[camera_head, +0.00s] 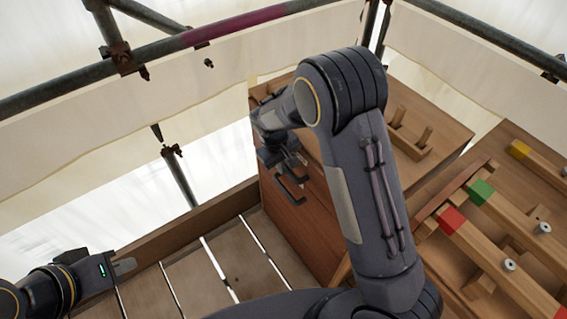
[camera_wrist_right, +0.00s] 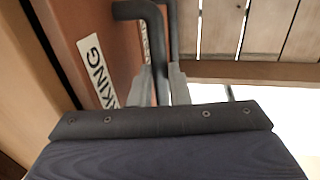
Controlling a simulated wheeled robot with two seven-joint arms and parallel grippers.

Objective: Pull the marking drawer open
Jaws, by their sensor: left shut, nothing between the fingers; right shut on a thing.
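The marking drawer's reddish-brown front (camera_wrist_right: 85,20) shows in the right wrist view, with a white label (camera_wrist_right: 95,68) of which "KING" is readable. A dark bar handle (camera_wrist_right: 156,40) stands out from this front. My right gripper (camera_wrist_right: 161,88) is shut on that handle, one grey finger on each side. In the head view my right gripper (camera_head: 280,160) is at the cabinet's left face, partly hidden by my own arm. I cannot tell whether the drawer stands out from the cabinet. My left gripper (camera_head: 124,266) is shut and empty at the lower left, far from the cabinet.
A second dark handle (camera_head: 289,190) shows below my right gripper on the cabinet face (camera_head: 305,215). Slatted planks (camera_head: 195,280) lie below, edged by a wooden board (camera_head: 190,222). Wooden benches with coloured blocks (camera_head: 481,192) stand right. Scaffold tubes (camera_head: 60,84) cross behind.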

